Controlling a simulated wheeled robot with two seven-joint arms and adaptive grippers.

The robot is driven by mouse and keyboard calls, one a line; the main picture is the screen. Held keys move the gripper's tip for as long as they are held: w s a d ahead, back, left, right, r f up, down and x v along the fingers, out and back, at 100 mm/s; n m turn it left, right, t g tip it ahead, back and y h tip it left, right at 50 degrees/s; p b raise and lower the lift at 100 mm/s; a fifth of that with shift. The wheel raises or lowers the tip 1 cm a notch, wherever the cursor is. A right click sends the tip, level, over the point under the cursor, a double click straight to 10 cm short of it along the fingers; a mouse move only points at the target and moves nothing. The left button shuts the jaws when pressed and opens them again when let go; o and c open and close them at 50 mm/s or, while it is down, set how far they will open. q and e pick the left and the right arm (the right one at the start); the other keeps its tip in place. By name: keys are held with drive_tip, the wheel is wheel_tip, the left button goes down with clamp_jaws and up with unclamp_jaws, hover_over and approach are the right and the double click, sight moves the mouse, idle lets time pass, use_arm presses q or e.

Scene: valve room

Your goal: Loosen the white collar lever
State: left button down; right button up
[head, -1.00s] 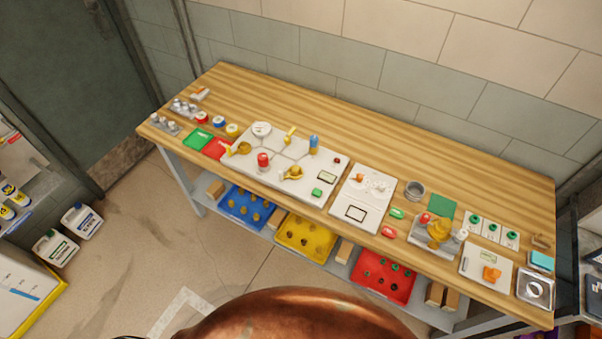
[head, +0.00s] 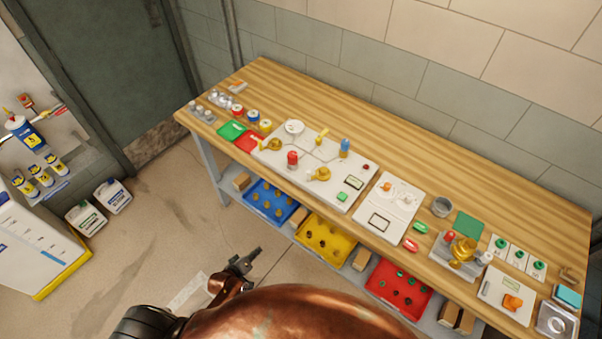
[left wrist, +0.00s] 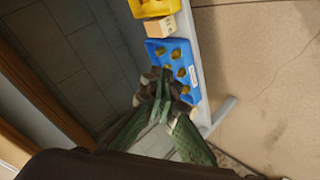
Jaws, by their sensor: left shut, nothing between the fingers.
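I cannot make out a white collar lever for certain at this size. A small white part (head: 485,258) sits beside a brass fitting (head: 461,250) on a grey block at the right part of the bench. A white round part (head: 293,127) lies at the back of the large white panel (head: 285,172), which also bears yellow, red and blue parts. My left gripper (head: 243,261) is shut and empty, in front of the bench and well apart from both. In the left wrist view my shut fingers (left wrist: 158,88) show in front of the blue bin. My right gripper is not in view.
The wooden bench (head: 370,105) stands along the tiled wall. Blue (head: 268,205), yellow (head: 325,240) and red (head: 398,292) bins stand on its lower shelf. White jugs (head: 85,217) stand on the floor at left. The floor between them and the bench is mostly clear.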

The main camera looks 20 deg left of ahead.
use_arm(q)
drive_tip(key=w+d+r+n+t+h, duration=0.1)
drive_tip(key=w+d+r+t, duration=0.1)
drive_tip(key=r, duration=0.9)
drive_tip(key=w+d+r+n+t+h, duration=0.2)
drive_tip(key=w+d+r, duration=0.2)
drive_tip(key=r, duration=0.8)
drive_tip(key=w+d+r+n+t+h, duration=0.2)
drive_tip(key=w+r, duration=0.4)
drive_tip(key=r, duration=0.5)
drive_tip(key=shift+w+d+r, duration=0.15)
drive_tip(key=shift+d, duration=0.6)
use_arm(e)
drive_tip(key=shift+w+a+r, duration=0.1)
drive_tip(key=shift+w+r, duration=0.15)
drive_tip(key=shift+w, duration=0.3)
use_arm(q)
drive_tip(key=shift+w, duration=0.15)
drive_tip(key=p+x, duration=0.1)
drive_tip(key=x, duration=0.8)
drive_tip(key=shift+w+d, duration=0.15)
drive_tip(key=shift+w, duration=0.25)
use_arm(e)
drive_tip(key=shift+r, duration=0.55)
use_arm(q)
drive_tip(key=shift+r+p, duration=0.1)
drive_tip(key=shift+p, duration=0.2)
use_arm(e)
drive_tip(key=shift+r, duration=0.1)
